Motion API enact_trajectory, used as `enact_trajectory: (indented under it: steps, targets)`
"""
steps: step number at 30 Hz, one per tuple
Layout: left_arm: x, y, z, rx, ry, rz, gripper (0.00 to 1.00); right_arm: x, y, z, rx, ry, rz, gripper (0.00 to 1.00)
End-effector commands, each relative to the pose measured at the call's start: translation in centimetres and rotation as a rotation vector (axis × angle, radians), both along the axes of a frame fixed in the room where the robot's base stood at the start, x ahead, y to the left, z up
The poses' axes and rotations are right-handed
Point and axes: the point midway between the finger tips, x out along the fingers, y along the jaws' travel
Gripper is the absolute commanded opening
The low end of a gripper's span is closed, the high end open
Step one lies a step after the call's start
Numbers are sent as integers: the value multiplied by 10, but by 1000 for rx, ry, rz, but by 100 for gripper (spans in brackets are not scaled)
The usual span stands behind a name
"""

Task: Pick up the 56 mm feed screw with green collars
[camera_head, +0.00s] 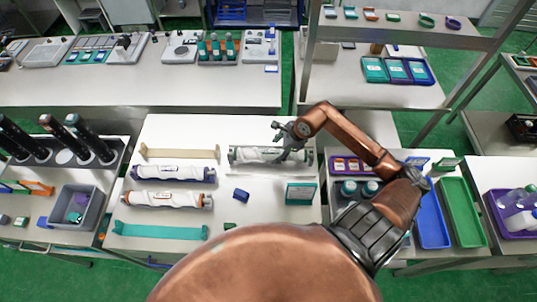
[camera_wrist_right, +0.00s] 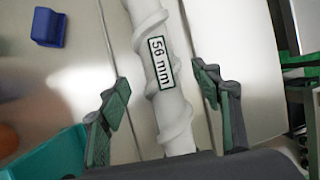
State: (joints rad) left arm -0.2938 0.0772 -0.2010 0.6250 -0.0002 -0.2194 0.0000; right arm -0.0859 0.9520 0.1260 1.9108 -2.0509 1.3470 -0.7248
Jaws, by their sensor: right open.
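The white feed screw with green collars (camera_head: 256,155) lies crosswise at the back right of the middle table. In the right wrist view the white screw (camera_wrist_right: 158,45) carries a "56 mm" label and runs between two spread fingers. My right gripper (camera_wrist_right: 160,76) is open, with one finger on each side of the screw and visible gaps between. In the head view my right gripper (camera_head: 286,148) is over the right half of the screw and hides part of it. My left gripper is not in view.
A screw with blue collars (camera_head: 172,173) and one with orange collars (camera_head: 166,199) lie to the left. An empty tan cradle (camera_head: 180,153) and a teal cradle (camera_head: 160,231) flank them. A blue block (camera_head: 241,195) and a teal box (camera_head: 300,193) stand in front.

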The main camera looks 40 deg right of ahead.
Motion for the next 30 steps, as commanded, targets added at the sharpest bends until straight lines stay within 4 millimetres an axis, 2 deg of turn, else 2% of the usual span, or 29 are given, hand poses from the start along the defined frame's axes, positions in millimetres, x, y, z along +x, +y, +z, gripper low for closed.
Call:
enact_trajectory:
  steps: [9,18,30]
  targets:
    - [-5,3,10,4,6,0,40,18,11,-35,3,1,2,59]
    - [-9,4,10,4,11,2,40,20,11,-40,-1,2,3,59]
    - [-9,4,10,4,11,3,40,20,11,-40,0,1,3,32]
